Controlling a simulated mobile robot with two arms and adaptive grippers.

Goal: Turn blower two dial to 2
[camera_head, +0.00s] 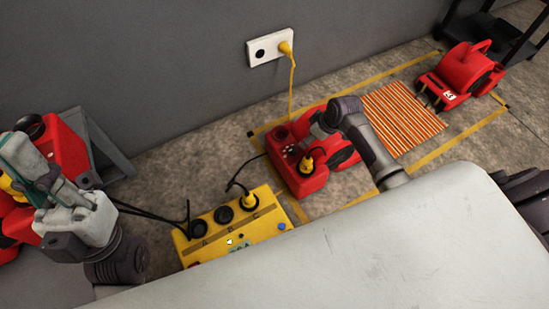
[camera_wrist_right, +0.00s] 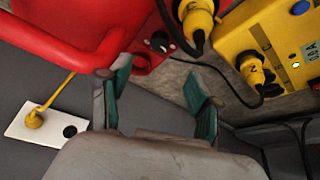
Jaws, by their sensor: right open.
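A red blower (camera_head: 299,172) stands on the floor below the wall outlet, with a yellow plug (camera_head: 307,164) on it. In the right wrist view, the blower body (camera_wrist_right: 60,25) fills the top left, and a small dark dial (camera_wrist_right: 160,42) shows on its panel. The dial's setting is too small to read. My right gripper (camera_wrist_right: 155,92) is open and empty, with its teal fingers apart near the dial. In the head view my right arm covers part of the blower. My left gripper (camera_head: 25,165) is at the far left; I cannot tell whether it is open.
A yellow power box (camera_head: 232,226) with dark sockets and cables sits left of the blower. A wall outlet (camera_head: 270,48) holds a yellow plug.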

